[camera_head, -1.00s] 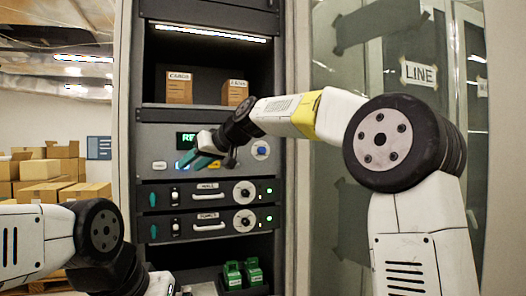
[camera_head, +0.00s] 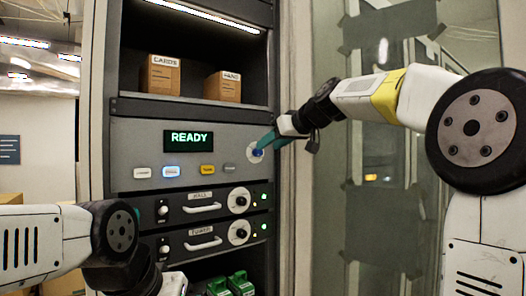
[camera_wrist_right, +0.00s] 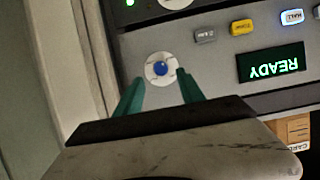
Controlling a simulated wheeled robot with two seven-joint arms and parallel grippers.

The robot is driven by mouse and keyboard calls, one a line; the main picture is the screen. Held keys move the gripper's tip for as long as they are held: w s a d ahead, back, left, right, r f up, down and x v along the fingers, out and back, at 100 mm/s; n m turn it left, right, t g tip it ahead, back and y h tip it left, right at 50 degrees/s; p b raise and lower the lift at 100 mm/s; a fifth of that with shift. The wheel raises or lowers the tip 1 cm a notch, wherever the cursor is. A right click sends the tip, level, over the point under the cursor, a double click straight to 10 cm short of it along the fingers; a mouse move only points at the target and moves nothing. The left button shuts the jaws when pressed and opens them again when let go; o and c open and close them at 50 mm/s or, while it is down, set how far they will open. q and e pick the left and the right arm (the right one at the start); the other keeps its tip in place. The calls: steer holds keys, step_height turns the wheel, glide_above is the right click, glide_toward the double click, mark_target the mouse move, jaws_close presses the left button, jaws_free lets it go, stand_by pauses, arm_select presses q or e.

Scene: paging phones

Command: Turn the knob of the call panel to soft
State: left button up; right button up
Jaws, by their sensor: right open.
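The call panel (camera_head: 130,150) is a grey rack unit with a green READY display (camera_head: 188,141) and a row of buttons. Its knob is blue on a white round dial (camera_head: 251,148), at the panel's right end. In the right wrist view the blue knob (camera_wrist_right: 160,69) shows whole, just beyond and between the two teal fingertips. My right gripper (camera_head: 266,142) is open at the knob; it also shows in the wrist view (camera_wrist_right: 161,88). I cannot tell whether the fingers touch the knob. My left arm is at the lower left; its fingers are not visible.
Below the panel are two drawer units with handles (camera_head: 203,208) and black dials (camera_head: 240,201). Cardboard boxes (camera_head: 160,76) stand on the shelf above. Green items (camera_head: 240,284) sit on the low shelf. A glass door (camera_head: 385,215) is on the right.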

mark_target(258, 152)
steer(key=x, duration=0.5)
steer(key=shift+a, duration=0.1)
jaws_close()
